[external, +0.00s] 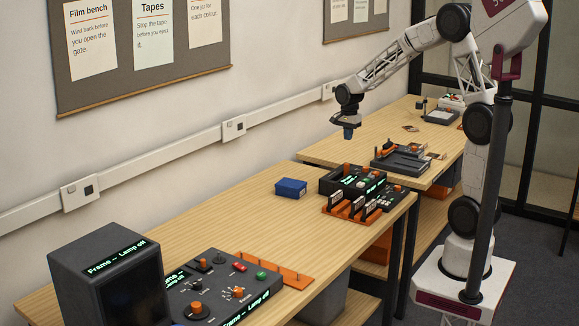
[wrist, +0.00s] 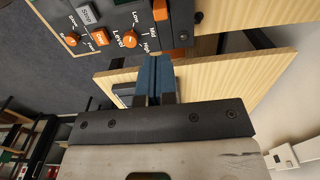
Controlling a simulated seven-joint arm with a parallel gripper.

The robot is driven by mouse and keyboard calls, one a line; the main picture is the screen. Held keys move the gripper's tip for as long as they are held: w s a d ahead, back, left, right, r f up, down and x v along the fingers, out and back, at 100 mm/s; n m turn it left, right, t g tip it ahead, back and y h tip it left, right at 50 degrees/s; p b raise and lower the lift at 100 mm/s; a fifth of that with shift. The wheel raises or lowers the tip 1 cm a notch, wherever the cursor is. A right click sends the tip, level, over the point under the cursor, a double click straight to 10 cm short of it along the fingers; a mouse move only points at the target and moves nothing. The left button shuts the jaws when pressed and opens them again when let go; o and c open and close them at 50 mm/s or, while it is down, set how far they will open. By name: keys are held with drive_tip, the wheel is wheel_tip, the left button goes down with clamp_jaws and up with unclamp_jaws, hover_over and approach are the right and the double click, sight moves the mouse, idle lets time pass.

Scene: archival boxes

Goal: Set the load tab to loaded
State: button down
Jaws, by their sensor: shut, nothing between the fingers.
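My gripper (external: 348,133) hangs from the arm above the far part of the benches, with its blue fingers pointing down. In the wrist view its blue fingers (wrist: 153,78) are together with nothing between them. I cannot tell for certain which part is the load tab. Below and nearer in the external view is a dark device (external: 340,181) with a green display. A dark grey device (external: 402,163) with orange parts is on the far bench. In the wrist view a dark panel (wrist: 105,18) carries an orange Level knob (wrist: 129,39) marked Low, Mid and High.
An orange rack (external: 335,213) with upright dark pieces stands in front of the green-display device. A blue box (external: 291,188) is left of it. A black monitor (external: 105,275) and a control panel (external: 215,295) fill the near end. The wooden bench (external: 215,215) is clear between.

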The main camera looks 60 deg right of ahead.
drive_tip(key=shift+r, duration=1.55)
drive_tip(key=shift+s, duration=0.1)
drive_tip(key=s+a+r+n+t, duration=0.1)
drive_tip(key=s+a+r+n, duration=0.4)
drive_tip(key=s, duration=0.4)
drive_tip(key=s+a+r+n, duration=0.3)
drive_tip(key=s+a+n, duration=0.1)
drive_tip(key=s+a, duration=0.35)
drive_tip(key=s+a+n, duration=0.2)
drive_tip(key=s+n, duration=0.2)
drive_tip(key=s, duration=0.4)
drive_tip(key=s+a+n+t, duration=0.1)
drive_tip(key=s+a+n, duration=0.2)
drive_tip(key=s, duration=0.5)
drive_tip(key=shift+s+a+f+n+t, duration=0.2)
drive_tip(key=shift+a+f+n+t, duration=0.2)
drive_tip(key=shift+n, duration=0.5)
idle(2.2)
